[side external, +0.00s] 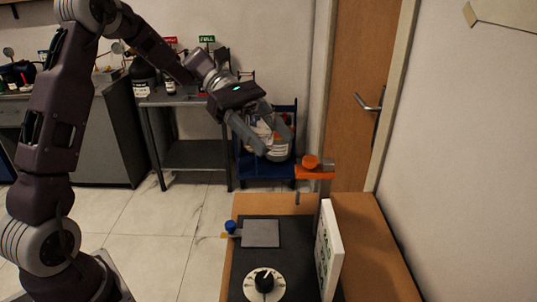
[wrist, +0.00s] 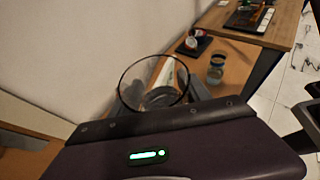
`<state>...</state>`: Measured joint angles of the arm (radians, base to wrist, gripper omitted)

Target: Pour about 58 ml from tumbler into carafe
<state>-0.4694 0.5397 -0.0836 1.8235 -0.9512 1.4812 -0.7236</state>
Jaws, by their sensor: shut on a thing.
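My gripper (side external: 264,146) is shut on a clear glass tumbler (side external: 284,138), held in the air behind and above the wooden table. In the wrist view the tumbler (wrist: 122,96) shows its round open rim just beyond my gripper's body; a grey finger shows beside and through the glass. The tumbler looks tilted in that view. I cannot tell its liquid level. A small glass jar (wrist: 216,68) stands on a wooden surface to its right in the wrist view; I cannot tell whether it is the carafe. No carafe is clear in the side view.
The wooden table (side external: 374,257) bears a black base with a grey plate (side external: 261,233), a blue knob (side external: 231,227), a white dial (side external: 263,285), a white upright board (side external: 330,250) and a post with an orange clamp (side external: 314,172). A blue cart (side external: 247,172) stands behind the tumbler.

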